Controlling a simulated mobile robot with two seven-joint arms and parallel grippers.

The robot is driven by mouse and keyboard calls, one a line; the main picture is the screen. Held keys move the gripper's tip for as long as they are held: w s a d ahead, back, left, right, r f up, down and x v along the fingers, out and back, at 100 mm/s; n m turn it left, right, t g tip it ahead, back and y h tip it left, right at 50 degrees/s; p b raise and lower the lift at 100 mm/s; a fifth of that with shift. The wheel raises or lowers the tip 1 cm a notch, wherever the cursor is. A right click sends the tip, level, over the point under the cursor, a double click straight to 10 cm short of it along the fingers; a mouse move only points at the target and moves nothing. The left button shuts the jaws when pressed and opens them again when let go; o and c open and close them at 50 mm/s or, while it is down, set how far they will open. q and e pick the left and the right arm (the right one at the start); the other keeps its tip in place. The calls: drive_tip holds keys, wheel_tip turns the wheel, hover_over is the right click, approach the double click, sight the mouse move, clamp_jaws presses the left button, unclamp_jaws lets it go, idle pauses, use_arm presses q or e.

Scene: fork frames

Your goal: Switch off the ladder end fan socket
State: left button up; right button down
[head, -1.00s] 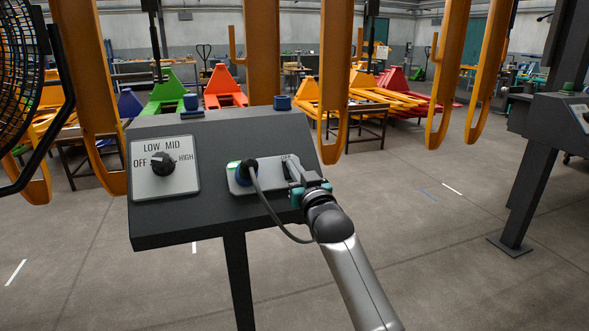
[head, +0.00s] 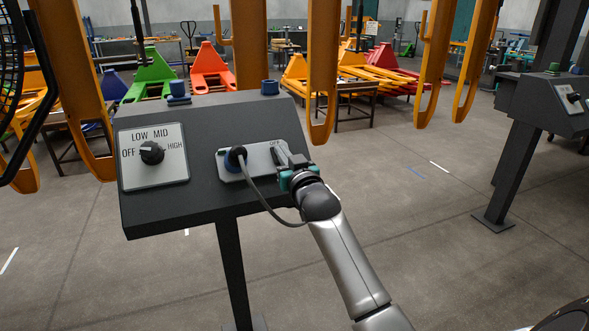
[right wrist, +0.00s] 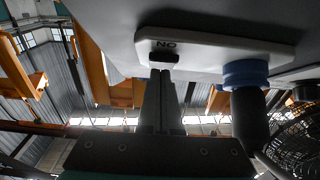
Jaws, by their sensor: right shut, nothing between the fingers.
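A pale socket plate (head: 259,153) sits on the right of the dark sloping console. A plug in a blue socket ring (head: 229,164) has a grey cable hanging from it; the ring also shows in the right wrist view (right wrist: 246,74). The word OFF stands near the plate's top edge. The right wrist view shows ON beside a small black switch (right wrist: 163,57); I cannot tell which way it is set. My right gripper (head: 281,157) is shut and empty, its fingertips (right wrist: 167,74) close to the switch. Contact is unclear. My left gripper is out of view.
A dial (head: 151,153) marked OFF, LOW, MID and HIGH is left of the socket. A black fan guard (head: 12,95) stands at the far left. Orange forks (head: 323,70) hang behind the console. Another console (head: 545,103) stands at the right. Floor between the consoles is clear.

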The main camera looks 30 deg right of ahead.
drive_tip(key=shift+f, duration=0.1)
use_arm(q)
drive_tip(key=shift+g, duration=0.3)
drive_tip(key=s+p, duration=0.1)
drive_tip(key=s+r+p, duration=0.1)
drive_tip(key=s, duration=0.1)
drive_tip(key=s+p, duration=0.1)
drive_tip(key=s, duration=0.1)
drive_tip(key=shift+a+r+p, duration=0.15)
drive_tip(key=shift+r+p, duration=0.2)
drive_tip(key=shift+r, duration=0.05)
use_arm(e)
drive_tip(key=v, duration=1.5)
drive_tip(key=shift+s, duration=0.15)
